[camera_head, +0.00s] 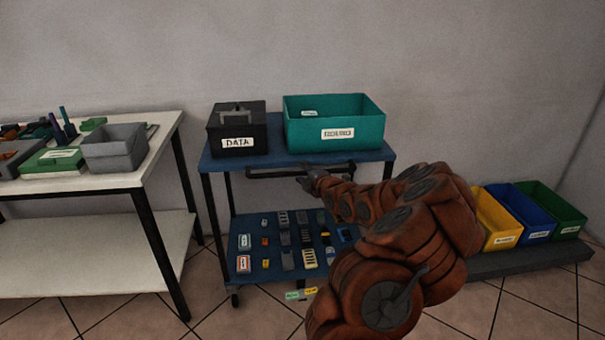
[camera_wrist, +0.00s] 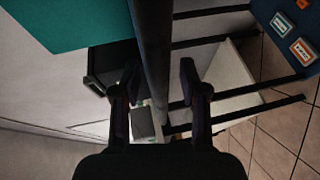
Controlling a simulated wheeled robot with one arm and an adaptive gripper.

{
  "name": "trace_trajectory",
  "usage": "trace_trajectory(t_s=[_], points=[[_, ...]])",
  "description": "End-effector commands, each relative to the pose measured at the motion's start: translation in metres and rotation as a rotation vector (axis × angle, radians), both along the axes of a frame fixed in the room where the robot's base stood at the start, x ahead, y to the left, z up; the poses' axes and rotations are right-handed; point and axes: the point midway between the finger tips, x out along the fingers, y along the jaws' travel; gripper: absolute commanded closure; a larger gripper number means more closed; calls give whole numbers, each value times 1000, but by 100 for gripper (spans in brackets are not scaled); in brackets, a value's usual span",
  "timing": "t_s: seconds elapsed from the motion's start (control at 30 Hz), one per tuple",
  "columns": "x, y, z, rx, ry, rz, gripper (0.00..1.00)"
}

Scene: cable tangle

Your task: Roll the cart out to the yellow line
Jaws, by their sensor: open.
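The cart (camera_head: 275,154) has a blue top shelf, a blue lower shelf and dark legs on casters. It stands against the wall. Its dark handle bar (camera_head: 265,173) runs along the front, just below the top. My gripper (camera_head: 308,180) is at this bar, near its middle. In the wrist view my gripper (camera_wrist: 157,82) is open, and the bar (camera_wrist: 152,42) passes between the two fingers, with a gap showing on each side. My arm hides part of the cart's right side. No yellow line shows on the floor in either view.
A black DATA box (camera_head: 237,128) and a teal bin (camera_head: 334,124) stand on the cart top; several small parts lie below. A white table (camera_head: 105,181) stands left. Yellow, blue and green bins (camera_head: 530,212) sit on a low grey platform right.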

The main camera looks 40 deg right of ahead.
Motion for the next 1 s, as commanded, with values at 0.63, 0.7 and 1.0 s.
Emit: trace_trajectory(t_s=[0.63,0.7,1.0], points=[[0,0,0,0,1,0,100],[0,0,0,0,1,0,100],[0,0,-1,1,2,0,100]])
